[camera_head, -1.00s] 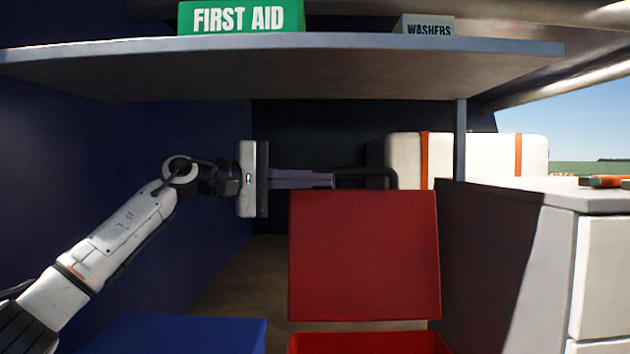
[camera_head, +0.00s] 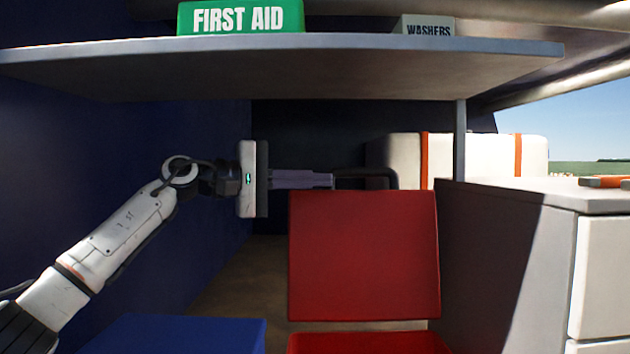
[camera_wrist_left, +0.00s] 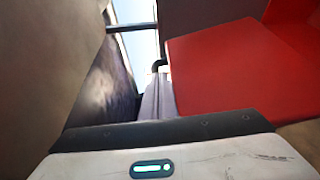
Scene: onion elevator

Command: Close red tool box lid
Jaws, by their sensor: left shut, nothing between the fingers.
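The red tool box lid (camera_head: 364,256) stands open and upright in the head view, behind the red tool box (camera_head: 368,343), whose rim shows at the bottom edge. My left gripper (camera_head: 330,180) comes in from the left, pointing right, shut and empty. Its fingers are just above the lid's top left edge, near a dark handle (camera_head: 372,174). I cannot tell whether they touch the lid. In the left wrist view the fingers (camera_wrist_left: 157,85) lie beside the edge of the red lid (camera_wrist_left: 230,70). My right gripper is not in view.
A shelf (camera_head: 300,67) spans above the arm, carrying a green first aid box (camera_head: 240,17) and a washers box (camera_head: 425,26). A grey cabinet (camera_head: 490,250) stands close on the right. A blue box (camera_head: 180,335) sits at the lower left. A white case (camera_head: 485,155) is behind.

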